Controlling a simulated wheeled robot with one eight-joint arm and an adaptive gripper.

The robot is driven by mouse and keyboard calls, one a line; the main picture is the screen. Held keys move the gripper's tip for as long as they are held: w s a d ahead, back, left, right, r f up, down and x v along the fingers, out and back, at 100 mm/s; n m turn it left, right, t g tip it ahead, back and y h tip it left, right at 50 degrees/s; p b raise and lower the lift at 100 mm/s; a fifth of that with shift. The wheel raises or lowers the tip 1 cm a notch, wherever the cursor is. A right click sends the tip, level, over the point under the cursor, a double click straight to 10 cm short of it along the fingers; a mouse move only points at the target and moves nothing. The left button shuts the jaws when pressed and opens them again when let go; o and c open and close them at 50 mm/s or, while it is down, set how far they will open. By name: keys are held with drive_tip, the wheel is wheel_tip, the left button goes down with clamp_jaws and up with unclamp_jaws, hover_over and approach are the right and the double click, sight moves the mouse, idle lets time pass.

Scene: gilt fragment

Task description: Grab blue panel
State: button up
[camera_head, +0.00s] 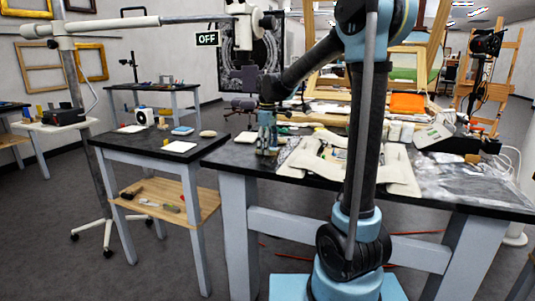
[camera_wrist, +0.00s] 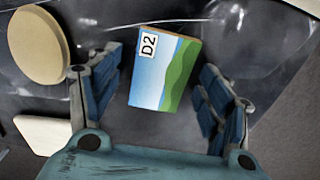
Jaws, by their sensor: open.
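The blue panel (camera_wrist: 152,78) is a small block with a light blue and green painted face and a white label reading D2. In the wrist view it lies on a dark, shiny surface, between and a little beyond my gripper's fingers. My gripper (camera_wrist: 160,95) is open, with one finger on each side of the panel and no clear contact. In the head view my gripper (camera_head: 267,138) points down over the left end of the dark-topped workbench (camera_head: 225,158). I cannot make out the panel there.
A round beige piece (camera_wrist: 38,45) and a pale flat piece (camera_wrist: 42,134) lie left of my gripper in the wrist view. In the head view, white frame pieces (camera_head: 400,172) and plastic sheeting (camera_head: 470,178) cover the bench to the right. A smaller table (camera_head: 150,148) stands left.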

drive_tip(key=c, duration=1.1)
drive_tip(key=shift+r, duration=0.1)
drive_tip(key=shift+c, duration=0.2)
